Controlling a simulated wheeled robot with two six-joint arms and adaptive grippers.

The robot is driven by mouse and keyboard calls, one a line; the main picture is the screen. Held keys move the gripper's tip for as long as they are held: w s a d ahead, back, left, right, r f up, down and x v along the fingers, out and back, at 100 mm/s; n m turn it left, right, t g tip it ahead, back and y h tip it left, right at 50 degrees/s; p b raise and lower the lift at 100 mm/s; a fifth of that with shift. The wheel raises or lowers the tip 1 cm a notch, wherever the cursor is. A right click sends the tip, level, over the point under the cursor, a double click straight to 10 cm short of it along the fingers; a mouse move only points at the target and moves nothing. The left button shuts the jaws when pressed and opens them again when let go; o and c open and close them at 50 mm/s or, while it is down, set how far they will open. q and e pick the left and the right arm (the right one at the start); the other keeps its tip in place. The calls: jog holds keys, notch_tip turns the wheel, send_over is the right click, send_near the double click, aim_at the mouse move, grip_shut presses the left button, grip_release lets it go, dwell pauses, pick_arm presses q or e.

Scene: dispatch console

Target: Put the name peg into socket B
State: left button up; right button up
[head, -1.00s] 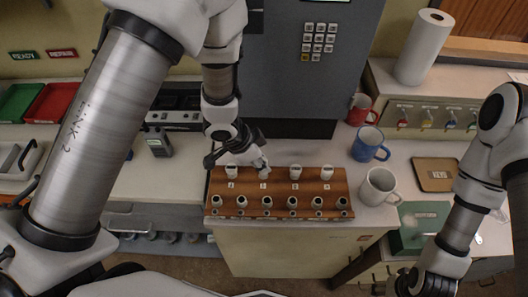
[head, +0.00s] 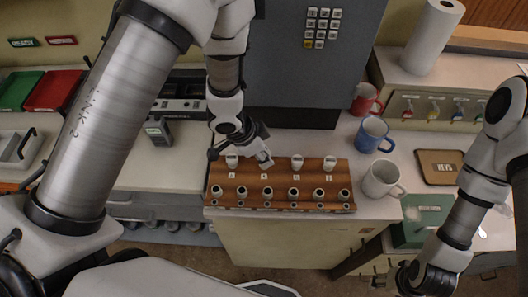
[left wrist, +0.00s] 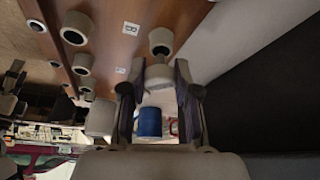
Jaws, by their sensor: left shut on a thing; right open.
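The brown wooden board (head: 281,191) on the counter has a back row of whitish upright pieces with small labels in front, and a front row of dark-mouthed sockets. My left gripper (head: 263,157) is shut on a whitish peg (head: 266,163) at the second position from the left. The peg (left wrist: 158,76) shows between the fingers in the left wrist view, beside a small label (left wrist: 120,70). Its lower end is hidden, so I cannot tell whether it is seated. My right gripper (head: 382,281) is open at the bottom edge, away from the board.
A white mug (head: 381,179), a blue mug (head: 373,135) and a red mug (head: 366,99) stand right of the board. A grey cabinet with a keypad (head: 322,27) rises behind it. A green box (head: 410,233) lies at right. Whitish pieces stand close on both sides of the held peg.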

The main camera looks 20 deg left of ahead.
pick_arm(q)
jog(key=shift+s+f, duration=0.1)
jog(key=shift+s, duration=0.05)
jog(key=shift+f, duration=0.35)
dwell(0.3)
dwell(0.4)
jog(key=shift+w+f, duration=0.2)
jog(key=shift+f, duration=0.3)
dwell(0.4)
dwell(0.5)
jog(key=shift+f, duration=0.15)
dwell(0.3)
jog(key=o, duration=1)
jog(key=shift+c, duration=0.2)
